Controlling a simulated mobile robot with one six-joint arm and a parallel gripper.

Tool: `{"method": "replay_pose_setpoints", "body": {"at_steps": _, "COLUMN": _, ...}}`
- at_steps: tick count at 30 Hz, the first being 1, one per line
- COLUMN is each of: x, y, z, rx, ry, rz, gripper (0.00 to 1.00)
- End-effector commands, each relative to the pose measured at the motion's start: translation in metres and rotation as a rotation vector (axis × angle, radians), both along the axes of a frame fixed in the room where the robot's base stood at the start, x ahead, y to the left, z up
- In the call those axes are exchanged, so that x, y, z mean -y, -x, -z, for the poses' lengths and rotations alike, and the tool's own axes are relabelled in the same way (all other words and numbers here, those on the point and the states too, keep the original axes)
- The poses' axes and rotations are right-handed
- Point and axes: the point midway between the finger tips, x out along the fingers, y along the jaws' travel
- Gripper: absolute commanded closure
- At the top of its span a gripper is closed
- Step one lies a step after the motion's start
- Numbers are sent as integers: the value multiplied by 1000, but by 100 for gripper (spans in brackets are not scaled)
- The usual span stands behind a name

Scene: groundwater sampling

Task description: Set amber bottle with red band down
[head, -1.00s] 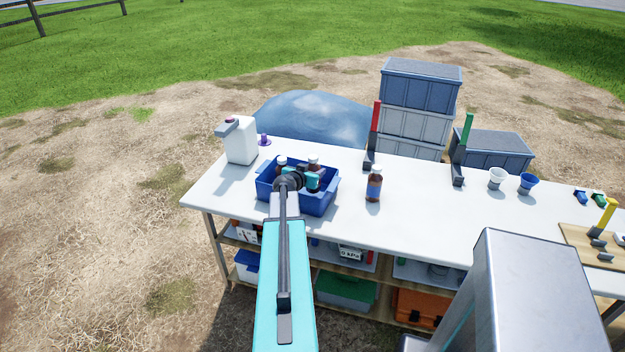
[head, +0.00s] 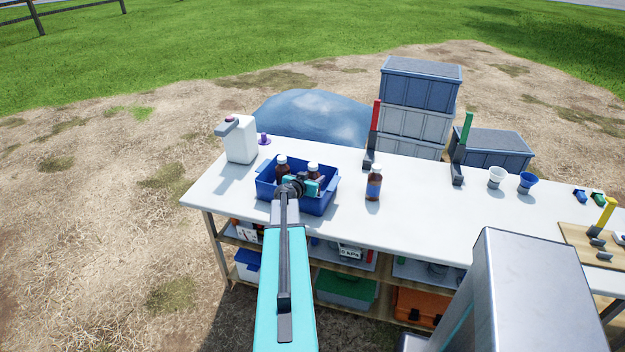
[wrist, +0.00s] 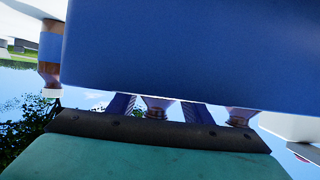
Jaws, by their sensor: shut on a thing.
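My gripper (head: 307,185) is at the blue crate (head: 318,206) on the white table. In the wrist view its two fingers (wrist: 157,110) stand on either side of a bottle neck (wrist: 157,105), shut on it. This seems to be the right-hand amber bottle (head: 314,169), white-capped and upright in the crate. Its band is hidden, so I cannot see red, nor whether its base touches the crate floor. A second white-capped amber bottle (head: 282,172) stands to its left in the crate; it shows in the wrist view (wrist: 240,117) too.
An amber bottle with a blue band (head: 374,185) stands on the table (head: 430,215) right of the crate. A white jug (head: 241,143) stands behind left. A red-topped stand (head: 375,135) and a green-topped stand (head: 462,150) are farther right. The table between has free room.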

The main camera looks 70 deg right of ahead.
Motion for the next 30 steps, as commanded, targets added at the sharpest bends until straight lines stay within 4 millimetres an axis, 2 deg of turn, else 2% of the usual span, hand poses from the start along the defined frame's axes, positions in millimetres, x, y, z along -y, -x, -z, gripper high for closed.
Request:
{"method": "replay_pose_setpoints", "body": {"at_steps": 1, "x": 0, "y": 0, "z": 1, "rx": 0, "ry": 1, "rz": 0, "gripper": 88}}
{"method": "replay_pose_setpoints", "body": {"at_steps": 2, "x": 0, "y": 0, "z": 1, "rx": 0, "ry": 0, "rz": 0, "gripper": 53}}
{"method": "replay_pose_setpoints", "body": {"at_steps": 5, "x": 0, "y": 0, "z": 0, "rx": 0, "ry": 0, "rz": 0, "gripper": 36}}
{"method": "replay_pose_setpoints", "body": {"at_steps": 22, "x": -1, "y": 0, "z": -3, "rx": -1, "ry": 0, "rz": -2, "gripper": 36}}
{"method": "replay_pose_setpoints", "body": {"at_steps": 30, "x": -23, "y": -1, "z": -10, "rx": 1, "ry": 1, "rz": -2, "gripper": 36}}
